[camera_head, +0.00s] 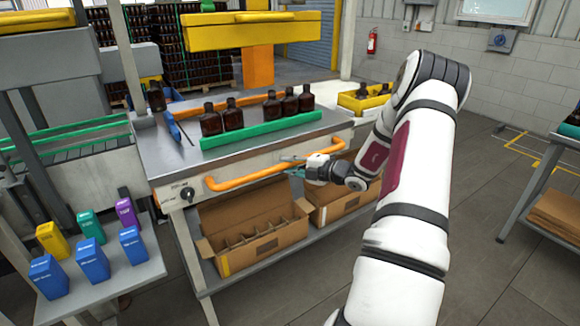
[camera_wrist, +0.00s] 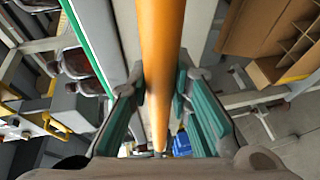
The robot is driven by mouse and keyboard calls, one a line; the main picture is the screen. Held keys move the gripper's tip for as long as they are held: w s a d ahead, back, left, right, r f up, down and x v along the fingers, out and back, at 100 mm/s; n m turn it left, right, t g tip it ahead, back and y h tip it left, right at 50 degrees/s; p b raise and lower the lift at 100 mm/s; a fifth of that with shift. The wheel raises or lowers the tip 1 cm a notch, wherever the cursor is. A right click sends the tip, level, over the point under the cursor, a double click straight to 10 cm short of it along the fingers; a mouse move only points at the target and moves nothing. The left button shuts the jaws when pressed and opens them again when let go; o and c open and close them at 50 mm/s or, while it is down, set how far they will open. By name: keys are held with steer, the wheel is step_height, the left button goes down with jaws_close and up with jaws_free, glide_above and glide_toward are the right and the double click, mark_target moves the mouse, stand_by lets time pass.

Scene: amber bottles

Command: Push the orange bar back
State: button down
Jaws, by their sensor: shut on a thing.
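The orange bar (camera_head: 245,176) is a curved handle along the front of the steel table. It also runs down the middle of the wrist view (camera_wrist: 160,60). My gripper (camera_head: 291,166) is at the right part of the bar. In the wrist view its teal fingers (camera_wrist: 159,95) lie on both sides of the bar, shut on it. The exact contact at the fingertips is hard to make out.
Several amber bottles (camera_head: 233,115) stand on the steel table (camera_head: 165,155) behind a green strip (camera_head: 270,130). Open cardboard boxes (camera_head: 257,247) sit on the shelf below. Colored cartons (camera_head: 92,260) stand on a side table at left.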

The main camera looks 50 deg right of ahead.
steer(key=shift+w+d+r, duration=0.1)
steer(key=shift+w, duration=0.1)
steer(key=c, duration=1.4)
jaws_free()
steer(key=shift+w, duration=0.1)
steer(key=shift+c, duration=0.2)
steer(key=v, duration=1.2)
